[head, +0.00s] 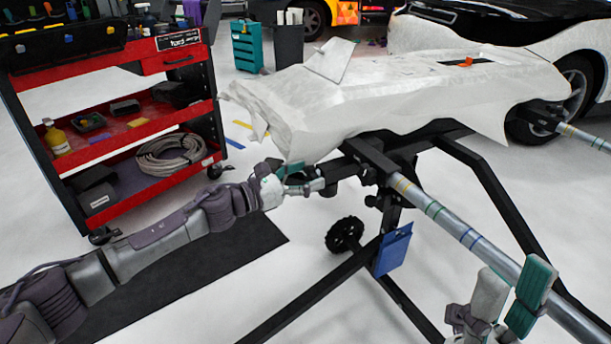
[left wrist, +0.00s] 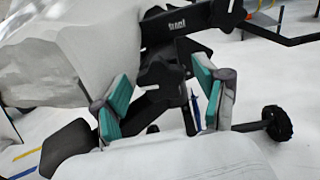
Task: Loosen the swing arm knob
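A dark lobed knob (left wrist: 160,76) is on the black stand under the white-wrapped part. In the left wrist view it appears between the two teal-padded fingers of my left gripper (left wrist: 160,85), which are spread apart; I cannot tell whether they touch it. In the head view my left gripper (head: 303,181) is at the left end of the stand's black swing arm (head: 368,157), and the knob is mostly hidden there.
A white-wrapped panel (head: 400,95) lies over the stand. A striped tube (head: 455,225) runs to the lower right, near my right gripper. A blue card (head: 393,250) hangs below it. A black wheel (head: 345,234) is low on the stand. A red tool cart (head: 120,110) stands left.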

